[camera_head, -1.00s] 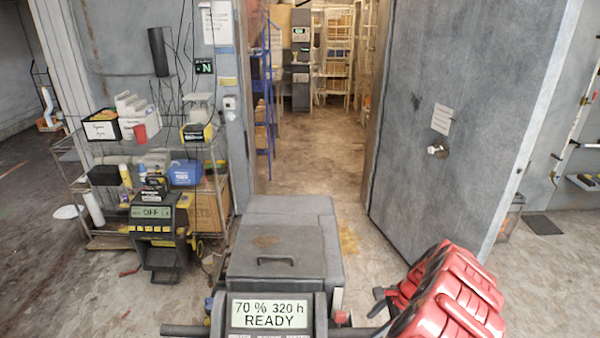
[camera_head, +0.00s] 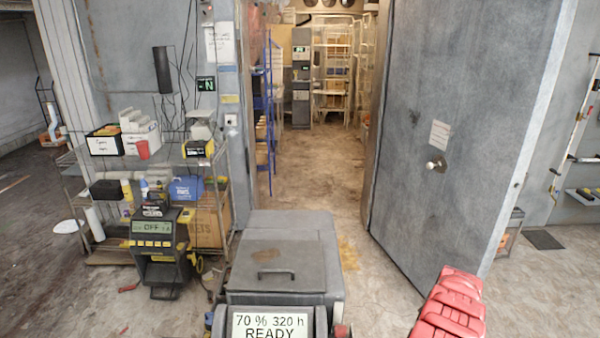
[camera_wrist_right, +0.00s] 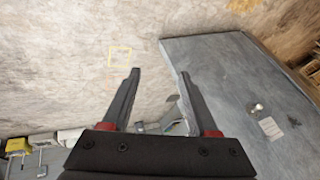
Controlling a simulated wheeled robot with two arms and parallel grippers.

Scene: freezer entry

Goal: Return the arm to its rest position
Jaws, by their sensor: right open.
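My right arm (camera_head: 450,306), with red covers, is at the lower right of the head view, in front of the grey door. Its gripper is out of the head view. In the right wrist view my right gripper (camera_wrist_right: 159,76) is open, with its two dark fingers apart and nothing between their tips. My left arm and left gripper are in neither view.
A grey freezer door (camera_head: 455,120) with a round handle (camera_head: 436,165) stands open, right of the doorway. A wire rack (camera_head: 205,160) with boxes stands at left. A charger-like unit reading OFF (camera_head: 155,245) stands before it. The doorway floor (camera_head: 310,165) is clear.

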